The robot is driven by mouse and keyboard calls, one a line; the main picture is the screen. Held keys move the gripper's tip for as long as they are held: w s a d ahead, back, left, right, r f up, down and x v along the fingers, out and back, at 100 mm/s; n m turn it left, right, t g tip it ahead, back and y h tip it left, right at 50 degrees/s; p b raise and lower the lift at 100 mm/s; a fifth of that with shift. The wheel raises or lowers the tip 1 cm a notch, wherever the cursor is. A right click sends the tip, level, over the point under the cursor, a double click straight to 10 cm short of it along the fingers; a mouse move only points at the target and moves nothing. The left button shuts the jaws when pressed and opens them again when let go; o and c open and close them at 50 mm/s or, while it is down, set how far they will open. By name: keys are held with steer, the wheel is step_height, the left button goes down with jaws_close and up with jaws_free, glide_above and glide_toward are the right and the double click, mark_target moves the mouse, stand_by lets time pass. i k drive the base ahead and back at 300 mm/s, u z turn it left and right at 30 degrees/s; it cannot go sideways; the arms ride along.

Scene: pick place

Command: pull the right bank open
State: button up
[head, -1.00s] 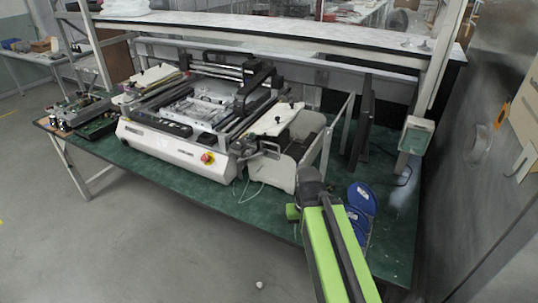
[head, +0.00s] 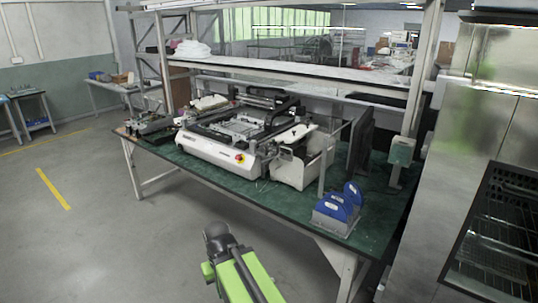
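A tall metal cabinet (head: 467,118) stands along the right side of the head view. A dark panel with rows of slots or racks (head: 502,225) shows in its lower part, cut off by the right edge. I cannot tell whether it is the right bank or whether it is open, and no handle can be made out. My green arm reaches up from the bottom middle, in front of the bench and well left of the panel. My gripper's fingers do not show.
A green-topped bench (head: 215,178) fills the middle, bearing a white printing machine (head: 205,151) and blue reels in a grey holder (head: 335,217). A bench leg (head: 337,262) stands right of my arm. The grey floor (head: 95,240) at left is clear.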

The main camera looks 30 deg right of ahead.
mark_target(298, 167)
steer(key=u, duration=0.05)
steer(key=i, duration=2.1)
steer(key=z, duration=0.15)
steer(key=k, duration=0.85)
steer(key=z, duration=0.2)
steer(key=i, duration=0.9)
steer(key=u, duration=0.05)
